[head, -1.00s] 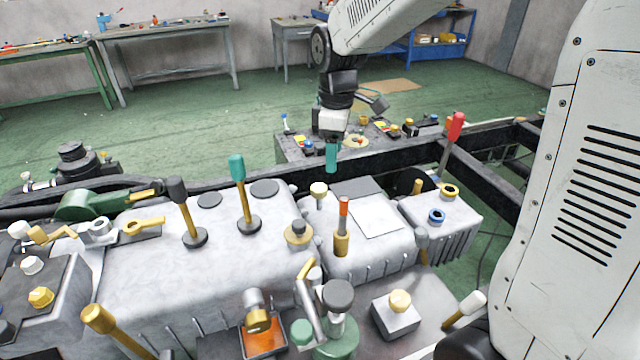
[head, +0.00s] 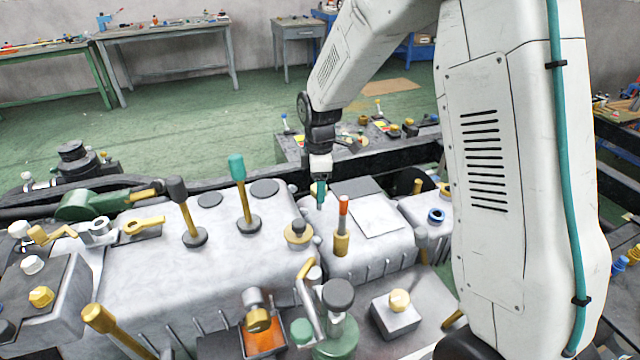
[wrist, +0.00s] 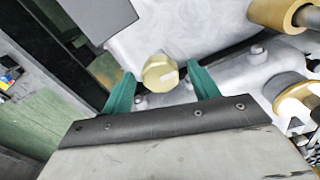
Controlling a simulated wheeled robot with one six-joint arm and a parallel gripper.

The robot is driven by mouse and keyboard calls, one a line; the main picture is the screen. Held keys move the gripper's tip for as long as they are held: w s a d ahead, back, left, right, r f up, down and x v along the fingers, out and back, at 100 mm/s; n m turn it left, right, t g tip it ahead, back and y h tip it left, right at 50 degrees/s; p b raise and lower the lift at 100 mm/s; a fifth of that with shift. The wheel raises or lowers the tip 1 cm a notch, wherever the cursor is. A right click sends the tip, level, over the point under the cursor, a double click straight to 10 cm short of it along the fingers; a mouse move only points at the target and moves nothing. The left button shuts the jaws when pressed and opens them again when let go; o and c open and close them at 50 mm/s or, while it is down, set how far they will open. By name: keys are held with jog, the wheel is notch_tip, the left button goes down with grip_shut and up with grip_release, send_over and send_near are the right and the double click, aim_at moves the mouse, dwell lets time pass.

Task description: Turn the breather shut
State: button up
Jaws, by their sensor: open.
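A small round cream-yellow knob, which looks like the breather, stands on the grey housing; it shows in the wrist view (wrist: 160,72) with a faint mark on its top. In the head view the breather (head: 313,188) is mostly hidden behind my fingers. My gripper (head: 320,195) is low over the housing there. In the wrist view its two teal fingers (wrist: 160,84) are open, one on each side of the knob. Gaps show between the fingers and the knob, and I cannot tell the exact height.
An orange-tipped lever (head: 342,222) rises close to the right of my gripper. A teal-topped lever (head: 240,185) stands further left. A blue ring fitting (head: 437,215) is on the right block.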

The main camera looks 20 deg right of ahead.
jog(key=c, duration=1)
jog(key=shift+o, duration=0.2)
jog(key=shift+m, duration=0.3)
jog(key=m, duration=0.3)
jog(key=shift+m, duration=0.4)
jog(key=m, duration=0.9)
jog(key=shift+m, duration=2.2)
